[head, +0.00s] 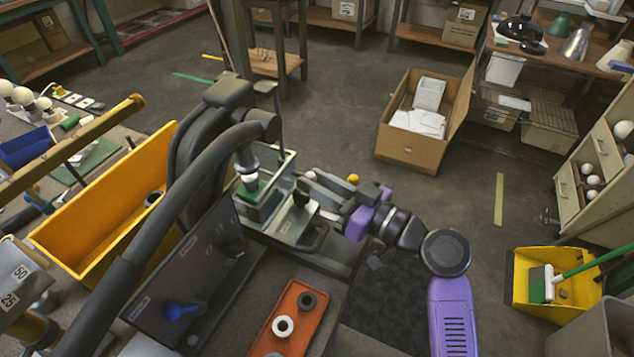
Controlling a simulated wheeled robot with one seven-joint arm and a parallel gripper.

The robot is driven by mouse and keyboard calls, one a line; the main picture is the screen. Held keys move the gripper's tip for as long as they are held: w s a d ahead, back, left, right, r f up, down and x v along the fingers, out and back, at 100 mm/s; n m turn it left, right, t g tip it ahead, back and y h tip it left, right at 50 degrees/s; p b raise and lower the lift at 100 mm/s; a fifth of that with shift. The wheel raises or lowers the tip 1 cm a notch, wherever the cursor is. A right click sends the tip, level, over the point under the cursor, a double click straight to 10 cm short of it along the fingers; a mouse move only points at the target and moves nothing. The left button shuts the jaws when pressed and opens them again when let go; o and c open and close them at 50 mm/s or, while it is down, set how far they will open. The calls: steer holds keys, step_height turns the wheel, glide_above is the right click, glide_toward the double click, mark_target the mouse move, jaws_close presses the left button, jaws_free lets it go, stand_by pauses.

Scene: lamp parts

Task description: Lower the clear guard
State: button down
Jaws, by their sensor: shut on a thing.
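The clear guard (282,172) is a see-through panelled box with pale edges, standing at the front of the dark press (225,120). Behind its panels show a white rounded part and a green piece (251,186) under the press's ram (246,158). My gripper (304,188) reaches in from the right and is shut at the guard's right side. It appears to hold the guard's edge or handle, but the fingers are small and the exact contact is hard to see. The guard's lower edge is partly hidden, so its exact height is unclear.
A yellow bin (100,225) stands left of the press. A dark panel (185,270) and an orange tray (290,318) with a white ring and dark rings are in front. An open cardboard box (412,150) sits on the floor behind; a yellow dustpan (530,285) lies right.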

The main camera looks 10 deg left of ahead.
steer(key=shift+f+b, duration=0.3)
steer(key=shift+f, duration=0.45)
steer(key=c, duration=1.2)
jaws_free()
steer(key=shift+f, duration=0.1)
steer(key=shift+d, duration=0.1)
steer(key=b+v, duration=0.1)
steer(key=v, duration=0.6)
steer(key=shift+s+d, duration=0.25)
steer(key=shift+d, duration=0.05)
